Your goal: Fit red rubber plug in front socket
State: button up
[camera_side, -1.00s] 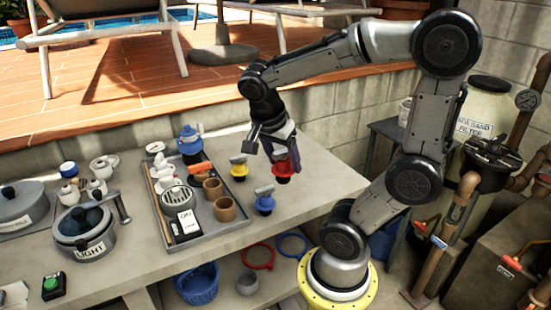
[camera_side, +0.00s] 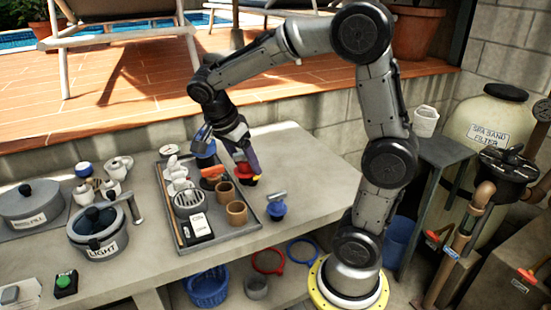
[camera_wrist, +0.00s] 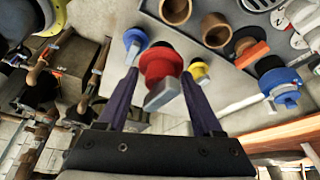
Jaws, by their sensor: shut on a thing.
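The red rubber plug (camera_side: 247,181) has a round red body and a grey tab. In the wrist view the plug (camera_wrist: 161,62) sits between my gripper's fingers (camera_wrist: 163,92), its tab toward the palm. My gripper (camera_side: 240,163) is shut on it, pointing down just right of the tray. The yellow plug (camera_wrist: 197,70) is close beside it and mostly hidden behind it in the side view. The blue plug (camera_side: 277,208) stands on the counter to the front right.
A grey tray (camera_side: 240,231) holds two brown cups (camera_side: 237,213), a sieve-like pot (camera_side: 188,202) and other items. Lidded pots (camera_side: 98,237) and a green button (camera_side: 64,282) are at left. The counter (camera_side: 318,180) is clear at right.

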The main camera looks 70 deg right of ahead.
aim_at(235, 171)
jog(key=shift+w+a+f, duration=0.35)
jog(key=shift+w+f, duration=0.15)
jog(key=shift+w, duration=0.1)
jog(key=shift+w+a+f, duration=0.35)
jog(key=shift+w+f, duration=0.1)
jog(key=shift+w, duration=0.1)
jog(key=shift+n, duration=0.3)
jog(key=shift+w+a+f, duration=0.1)
jog(key=shift+a+f, duration=0.05)
jog(key=shift+f, duration=2)
jog(key=shift+f, duration=0.35)
jog(key=shift+f, duration=1.45)
jog(key=shift+f, duration=0.25)
jog(key=o, duration=1.4)
jog(key=shift+r, duration=0.1)
jog(key=shift+r, duration=2.4)
